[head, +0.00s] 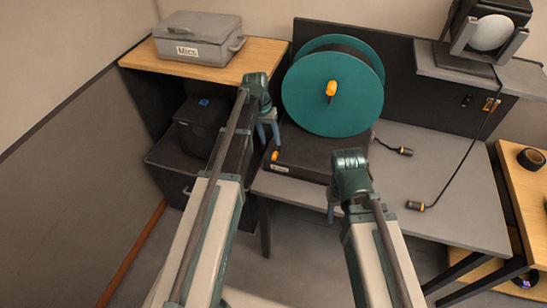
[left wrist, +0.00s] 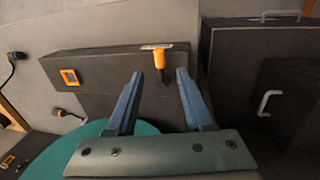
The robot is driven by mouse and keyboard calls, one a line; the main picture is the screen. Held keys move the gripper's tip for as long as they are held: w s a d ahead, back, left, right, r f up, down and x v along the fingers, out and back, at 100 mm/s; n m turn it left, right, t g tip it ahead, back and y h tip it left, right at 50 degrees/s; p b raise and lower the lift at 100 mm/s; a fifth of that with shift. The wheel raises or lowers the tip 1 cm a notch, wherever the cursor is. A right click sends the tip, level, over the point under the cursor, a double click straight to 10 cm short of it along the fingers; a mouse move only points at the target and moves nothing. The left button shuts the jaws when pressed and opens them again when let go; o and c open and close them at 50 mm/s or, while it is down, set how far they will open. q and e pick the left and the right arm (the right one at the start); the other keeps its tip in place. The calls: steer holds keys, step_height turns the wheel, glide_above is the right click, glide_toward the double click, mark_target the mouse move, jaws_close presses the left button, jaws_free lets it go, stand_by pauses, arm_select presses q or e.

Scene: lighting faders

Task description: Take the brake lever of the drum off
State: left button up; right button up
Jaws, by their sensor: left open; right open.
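The teal cable drum (head: 318,103) stands on a dark box base (head: 312,155) on the grey table. The brake lever (head: 275,155) is a small orange-ended lever at the base's left front. In the left wrist view the brake lever (left wrist: 158,62) has an orange grip and a dark end. My left gripper (head: 268,140) is open and empty, just above the lever. In the left wrist view the lever appears between the fingertips (left wrist: 160,74), untouched as far as I can tell. My right gripper (head: 334,212) is open and empty in front of the base.
An orange crank knob (head: 331,89) sits at the drum's middle. Cable ends with plugs (head: 415,205) lie on the table to the right. A lamp (head: 488,34) stands at the back right. A grey case labelled "Mics" (head: 190,50) is on the left shelf, with dark cases below.

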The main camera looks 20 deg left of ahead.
mark_target(274, 154)
arm_select(q)
steer(key=f+b, duration=0.2)
steer(key=f, duration=0.1)
steer(key=d+f+b, duration=0.1)
steer(key=f+b, duration=0.2)
steer(key=shift+d+f, duration=0.15)
steer(key=shift+f, duration=0.1)
jaws_close()
stand_by(1.2)
